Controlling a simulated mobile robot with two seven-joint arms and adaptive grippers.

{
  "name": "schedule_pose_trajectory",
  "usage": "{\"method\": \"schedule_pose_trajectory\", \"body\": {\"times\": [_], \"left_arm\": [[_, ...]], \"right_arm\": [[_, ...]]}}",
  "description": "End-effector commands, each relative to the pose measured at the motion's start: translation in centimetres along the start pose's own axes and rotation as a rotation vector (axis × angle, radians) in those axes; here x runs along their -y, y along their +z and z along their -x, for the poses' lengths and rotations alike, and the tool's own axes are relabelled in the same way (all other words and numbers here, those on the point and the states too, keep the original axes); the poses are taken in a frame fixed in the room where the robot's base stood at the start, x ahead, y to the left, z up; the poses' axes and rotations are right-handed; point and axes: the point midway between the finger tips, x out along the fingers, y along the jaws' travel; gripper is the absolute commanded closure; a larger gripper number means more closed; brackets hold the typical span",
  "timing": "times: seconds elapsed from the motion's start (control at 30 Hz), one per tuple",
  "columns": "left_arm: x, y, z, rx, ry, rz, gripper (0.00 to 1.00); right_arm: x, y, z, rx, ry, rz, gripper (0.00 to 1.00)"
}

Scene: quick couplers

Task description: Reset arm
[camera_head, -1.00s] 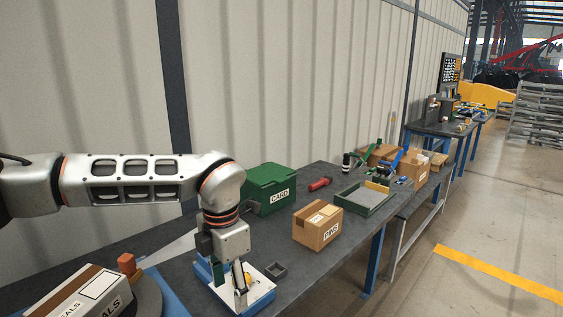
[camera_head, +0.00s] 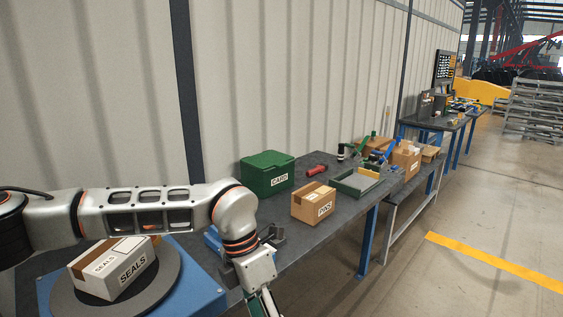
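My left arm reaches in from the left across the front of the workbench. My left gripper (camera_head: 262,303) hangs down from its wrist at the bottom edge of the view, over the bench's front side. Its fingertips are cut off by the frame edge, so I cannot tell whether it is open or holds anything. Behind the wrist, part of a blue fixture (camera_head: 213,239) and a small dark square part (camera_head: 272,235) show on the bench. The arm and wrist hide most of the fixture. My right gripper is not in view.
A SEALS box (camera_head: 112,272) sits on a dark round turntable (camera_head: 168,275) at lower left. A green CARD bin (camera_head: 266,174), a PINS box (camera_head: 313,203), a red tool (camera_head: 316,169) and a grey-green tray (camera_head: 343,186) stand along the bench. Open floor lies at right.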

Motion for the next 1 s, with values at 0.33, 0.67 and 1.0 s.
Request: {"method": "schedule_pose_trajectory", "body": {"times": [0.33, 0.67, 1.0], "left_arm": [[16.4, 4.0, -4.5, 0.219, -0.615, -0.001, 0.47], [23.9, 8.3, 1.2, 0.517, -1.218, 0.269, 0.47], [15.8, 10.5, 5.3, 0.824, -1.677, 0.827, 0.47]], "right_arm": [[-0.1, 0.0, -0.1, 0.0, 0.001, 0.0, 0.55], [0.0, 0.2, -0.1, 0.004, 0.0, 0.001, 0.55], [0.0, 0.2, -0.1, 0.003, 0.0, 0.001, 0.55]]}}
